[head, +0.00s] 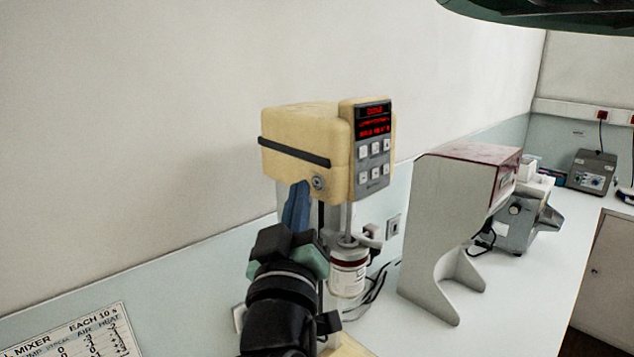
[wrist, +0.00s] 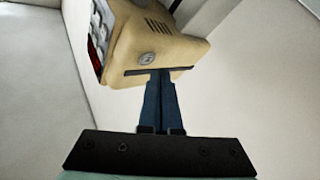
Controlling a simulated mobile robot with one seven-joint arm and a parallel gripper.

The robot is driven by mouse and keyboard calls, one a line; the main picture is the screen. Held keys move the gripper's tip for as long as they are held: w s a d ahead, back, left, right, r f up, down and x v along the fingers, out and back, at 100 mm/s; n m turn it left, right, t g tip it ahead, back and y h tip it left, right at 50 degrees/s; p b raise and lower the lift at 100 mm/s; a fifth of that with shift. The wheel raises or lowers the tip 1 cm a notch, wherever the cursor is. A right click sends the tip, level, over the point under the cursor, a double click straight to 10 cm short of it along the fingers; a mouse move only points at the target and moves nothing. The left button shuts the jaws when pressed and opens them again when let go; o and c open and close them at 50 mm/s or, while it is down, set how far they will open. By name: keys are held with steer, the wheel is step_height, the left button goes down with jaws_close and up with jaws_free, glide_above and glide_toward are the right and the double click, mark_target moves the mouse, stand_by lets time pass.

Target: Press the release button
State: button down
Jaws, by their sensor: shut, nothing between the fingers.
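The cream mixer head (head: 300,140) stands in the middle of the head view, with a dark strip along its side. A small round metal button (head: 318,183) sits low on that side, near the front panel. It also shows in the wrist view (wrist: 147,60), just left of and beyond my fingertips. My gripper (head: 302,185) has blue fingers, shut together and empty, pointing up at the underside of the head beside the button. In the wrist view my gripper (wrist: 160,74) has its tips by the dark strip. I cannot tell whether they touch the head.
The front panel (head: 373,150) has a red lit display and several keys. A labelled jar (head: 348,270) is below the head. A grey stand with a red top (head: 470,153) is to the right on the white bench (head: 520,290). A wall lies close behind.

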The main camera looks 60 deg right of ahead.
stand_by(0.7)
steer(key=shift+s+d, duration=0.15)
steer(key=shift+d, duration=0.25)
steer(key=shift+s+d, duration=0.1)
steer(key=shift+d, duration=0.2)
stand_by(0.7)
steer(key=shift+a, duration=0.1)
steer(key=shift+w+a, duration=0.2)
steer(key=shift+a, duration=0.4)
steer(key=shift+w+a+b, duration=0.25)
steer(key=shift+a+b, duration=0.15)
steer(key=shift+a, duration=0.4)
steer(key=shift+w+a+b, duration=0.3)
steer(key=shift+a+b, duration=0.15)
steer(key=shift+a, duration=0.35)
steer(key=shift+w+a+b, duration=0.25)
steer(key=shift+a+b, duration=0.15)
steer(key=shift+a, duration=0.4)
